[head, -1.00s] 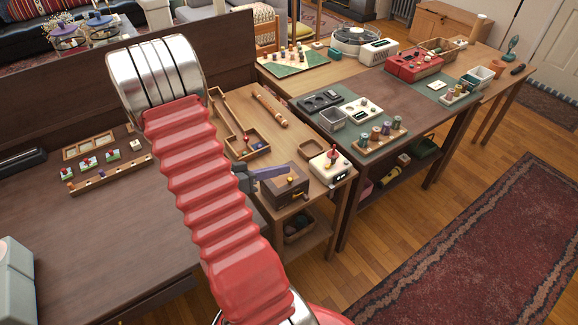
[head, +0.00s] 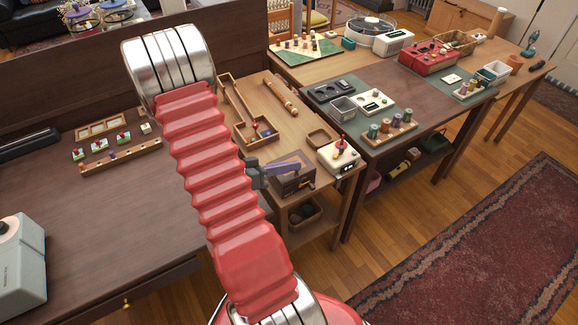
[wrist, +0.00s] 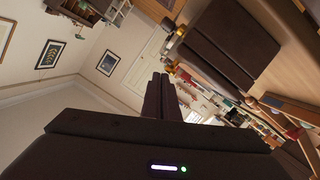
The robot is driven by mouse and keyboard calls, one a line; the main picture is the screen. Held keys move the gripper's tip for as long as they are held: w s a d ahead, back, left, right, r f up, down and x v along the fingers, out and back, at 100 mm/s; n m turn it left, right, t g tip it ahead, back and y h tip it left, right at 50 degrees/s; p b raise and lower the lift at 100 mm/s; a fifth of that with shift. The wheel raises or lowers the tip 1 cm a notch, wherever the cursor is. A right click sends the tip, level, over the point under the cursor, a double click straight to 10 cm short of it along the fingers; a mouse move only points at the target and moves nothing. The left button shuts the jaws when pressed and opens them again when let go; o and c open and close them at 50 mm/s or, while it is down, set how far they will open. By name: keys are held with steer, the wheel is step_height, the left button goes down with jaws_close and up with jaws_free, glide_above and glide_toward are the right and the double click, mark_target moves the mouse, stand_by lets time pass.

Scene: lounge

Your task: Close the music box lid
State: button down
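The music box (head: 294,186) is a small dark brown box on the front part of the light wood table in the head view. In the wrist view a brown box with flat panels (wrist: 210,58), which looks like the music box, shows at upper right, tilted with the picture. My gripper (head: 299,165) has purple-grey fingers lying across the top and back of the box. They hide part of it, and I cannot tell the lid's exact angle or whether they touch it. The fingers show dark and close together in the wrist view (wrist: 160,80), seemingly shut with nothing between them.
A white device with a red knob (head: 339,157) stands close to the right of the box. A brown tray (head: 320,138) and a wooden compartment tray (head: 256,132) lie behind. A shelf with a basket (head: 305,212) is below. Floor is free to the right (head: 405,215).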

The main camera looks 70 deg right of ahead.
steer(key=shift+s+a+f, duration=0.15)
steer(key=shift+s+a, duration=0.05)
steer(key=shift+s, duration=0.05)
steer(key=shift+r, duration=0.55)
steer(key=r, duration=0.3)
steer(key=shift+w+d, duration=0.15)
steer(key=shift+w, duration=0.05)
steer(key=v, duration=1)
steer(key=shift+s+a+r, duration=0.25)
steer(key=shift+s+a, duration=0.1)
